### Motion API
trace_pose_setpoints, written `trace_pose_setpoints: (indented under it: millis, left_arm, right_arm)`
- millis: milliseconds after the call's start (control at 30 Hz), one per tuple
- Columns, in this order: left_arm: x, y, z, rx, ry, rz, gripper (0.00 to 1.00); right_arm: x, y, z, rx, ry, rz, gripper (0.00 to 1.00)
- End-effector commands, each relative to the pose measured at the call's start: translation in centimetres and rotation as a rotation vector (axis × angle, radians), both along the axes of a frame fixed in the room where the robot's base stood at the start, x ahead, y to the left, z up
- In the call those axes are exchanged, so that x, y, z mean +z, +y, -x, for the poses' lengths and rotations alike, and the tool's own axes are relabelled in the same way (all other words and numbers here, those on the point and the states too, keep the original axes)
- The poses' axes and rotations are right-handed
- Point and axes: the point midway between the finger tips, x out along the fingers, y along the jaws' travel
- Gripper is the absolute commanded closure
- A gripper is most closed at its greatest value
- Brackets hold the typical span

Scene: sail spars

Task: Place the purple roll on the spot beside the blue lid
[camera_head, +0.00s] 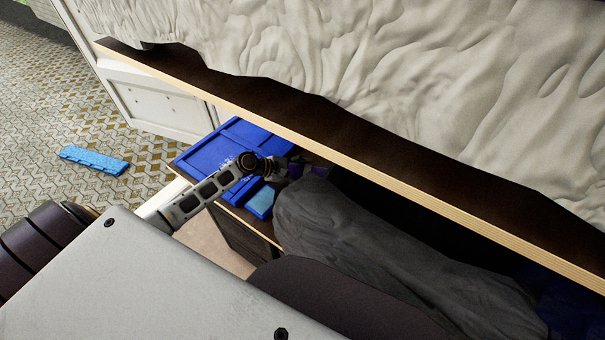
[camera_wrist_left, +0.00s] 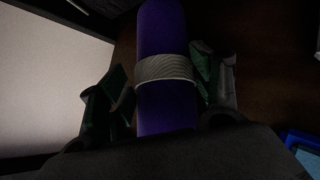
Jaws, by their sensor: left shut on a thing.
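The purple roll (camera_wrist_left: 162,30) has a pale ribbed band around its middle and stands out clearly in the left wrist view. My left gripper (camera_wrist_left: 166,88) is shut on it, with one finger on each side. In the head view my left gripper (camera_head: 290,168) is inside the open compartment under the shelf, at the right edge of the blue lid. Only a small purple patch of the roll (camera_head: 319,170) shows there. The blue lid (camera_head: 222,138) lies flat at the compartment's left end. My right gripper is out of view.
A light-blue block (camera_head: 261,202) lies just below the lid. A grey cloth bundle (camera_head: 330,220) fills the compartment's front right. The dark shelf edge (camera_head: 300,120) overhangs the compartment. Another light-blue piece (camera_head: 94,160) lies on the patterned floor.

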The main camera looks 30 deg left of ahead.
Motion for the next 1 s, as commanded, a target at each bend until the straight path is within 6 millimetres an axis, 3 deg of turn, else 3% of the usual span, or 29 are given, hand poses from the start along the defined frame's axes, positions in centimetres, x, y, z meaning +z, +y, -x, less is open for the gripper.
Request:
trace_pose_setpoints:
  millis: [100, 367, 400, 533, 1000]
  left_arm:
    - [0.1, 0.0, -0.1, 0.002, -0.003, 0.0, 0.69]
    - [0.0, 0.0, -0.1, 0.002, -0.003, 0.0, 0.69]
    - [-0.1, 0.0, -0.1, 0.001, -0.002, -0.001, 0.31]
    - [-0.1, 0.0, 0.0, 0.001, -0.002, -0.001, 0.14]
    - [0.1, 0.1, 0.0, 0.001, -0.002, -0.001, 0.13]
  right_arm:
    - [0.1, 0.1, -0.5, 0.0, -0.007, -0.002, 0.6]
    - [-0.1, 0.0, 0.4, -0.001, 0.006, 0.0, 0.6]
    - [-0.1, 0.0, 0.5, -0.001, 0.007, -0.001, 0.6]
    - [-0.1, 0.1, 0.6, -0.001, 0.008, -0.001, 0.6]
    - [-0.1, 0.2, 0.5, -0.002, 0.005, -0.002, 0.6]
